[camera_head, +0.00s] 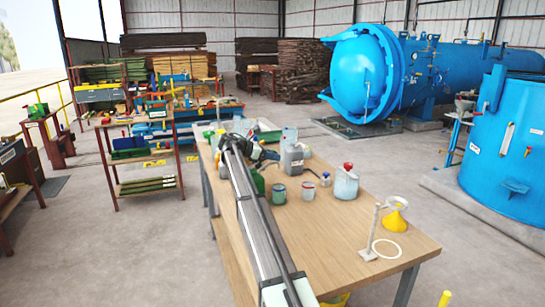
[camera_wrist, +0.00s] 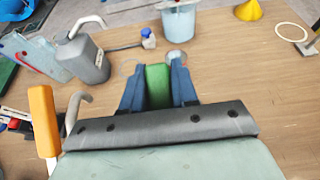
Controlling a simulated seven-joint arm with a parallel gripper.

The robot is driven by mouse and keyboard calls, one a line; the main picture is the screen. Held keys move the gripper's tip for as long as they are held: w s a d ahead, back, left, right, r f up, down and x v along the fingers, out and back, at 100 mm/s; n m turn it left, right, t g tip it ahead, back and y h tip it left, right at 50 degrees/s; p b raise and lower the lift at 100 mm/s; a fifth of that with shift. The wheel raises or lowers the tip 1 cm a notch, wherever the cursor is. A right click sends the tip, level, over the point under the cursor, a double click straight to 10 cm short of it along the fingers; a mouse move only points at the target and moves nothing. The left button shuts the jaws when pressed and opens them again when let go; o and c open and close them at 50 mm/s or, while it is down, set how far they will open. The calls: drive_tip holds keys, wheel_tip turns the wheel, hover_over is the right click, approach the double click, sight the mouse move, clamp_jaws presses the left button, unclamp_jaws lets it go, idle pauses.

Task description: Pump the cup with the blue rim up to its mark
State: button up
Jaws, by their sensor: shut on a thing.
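My gripper (camera_wrist: 157,70) is shut on a green thing (camera_wrist: 157,86); its blue fingers stand on both sides of it. Most of that thing is hidden, so I cannot tell what it is. In the head view, a small cup with a bluish rim (camera_head: 279,192) stands on the table close to my arm. A second small cup with a reddish rim (camera_head: 308,190) stands to its right. A grey jug (camera_head: 293,160) stands behind them; the wrist view shows the jug (camera_wrist: 88,60) with a pale hooked spout, left of my fingers. Marks on the cups are too small to read.
A pale can with a red top (camera_head: 346,183) and a small blue-capped bottle (camera_head: 325,180) stand right of the cups. A yellow funnel (camera_head: 395,221), its stand and a white ring (camera_head: 388,249) are near the right end. The table (camera_head: 330,235) is clear in front.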

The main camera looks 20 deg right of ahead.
clamp_jaws()
drive_tip(key=shift+d+f+y, duration=0.2)
drive_tip(key=shift+f+y, duration=0.25)
drive_tip(key=shift+y, duration=0.15)
drive_tip(key=o, duration=0.7)
unclamp_jaws()
drive_tip(key=shift+a, duration=0.1)
drive_tip(key=v, duration=1.3)
drive_tip(key=shift+a+r, duration=0.25)
